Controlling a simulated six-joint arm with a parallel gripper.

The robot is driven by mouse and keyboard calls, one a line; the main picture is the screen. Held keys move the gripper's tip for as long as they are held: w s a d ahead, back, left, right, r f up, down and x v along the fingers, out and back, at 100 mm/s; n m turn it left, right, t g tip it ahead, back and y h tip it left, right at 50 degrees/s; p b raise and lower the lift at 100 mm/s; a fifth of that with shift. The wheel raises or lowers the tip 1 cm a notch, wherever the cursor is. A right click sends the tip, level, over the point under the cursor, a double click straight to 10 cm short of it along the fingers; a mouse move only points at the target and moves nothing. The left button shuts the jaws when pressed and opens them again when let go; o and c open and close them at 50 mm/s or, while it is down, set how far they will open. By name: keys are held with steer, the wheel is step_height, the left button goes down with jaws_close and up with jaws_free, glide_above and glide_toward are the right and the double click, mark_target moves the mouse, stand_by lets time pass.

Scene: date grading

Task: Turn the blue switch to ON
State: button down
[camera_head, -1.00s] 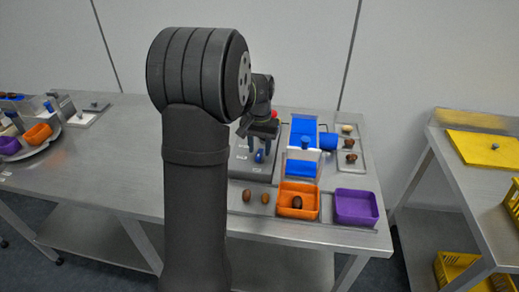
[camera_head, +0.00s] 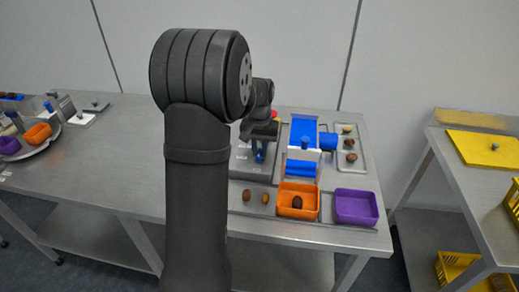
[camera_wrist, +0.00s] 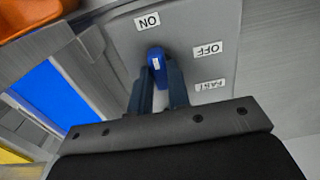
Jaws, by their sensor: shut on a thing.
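The blue switch (camera_wrist: 156,64) is a narrow knob with a white mark, set on a grey control panel (camera_wrist: 192,22). In the wrist view its far end points roughly toward the ON label (camera_wrist: 147,21). The OFF label (camera_wrist: 208,48) and a third label, apparently FAST (camera_wrist: 210,85), lie to its right. My gripper (camera_wrist: 160,76) is shut on the switch, with one finger on each side of it. In the head view my gripper (camera_head: 259,146) is over the panel, and the switch (camera_head: 259,157) shows small below it.
A blue and white machine (camera_head: 302,150) stands right of the panel. An orange bin (camera_head: 285,212) holding a brown date and an empty purple bin (camera_head: 356,206) sit in front. Two dates lie left of the orange bin. A narrow tray (camera_head: 359,162) with several dates is behind right.

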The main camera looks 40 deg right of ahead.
mark_target(260, 152)
stand_by(0.3)
steer(key=c, duration=1.4)
jaws_free()
steer(key=shift+o, duration=0.2)
step_height(260, 152, up, 18)
steer(key=shift+f, duration=0.25)
steer(key=shift+f, duration=0.15)
step_height(260, 152, down, 17)
steer(key=shift+f, duration=0.1)
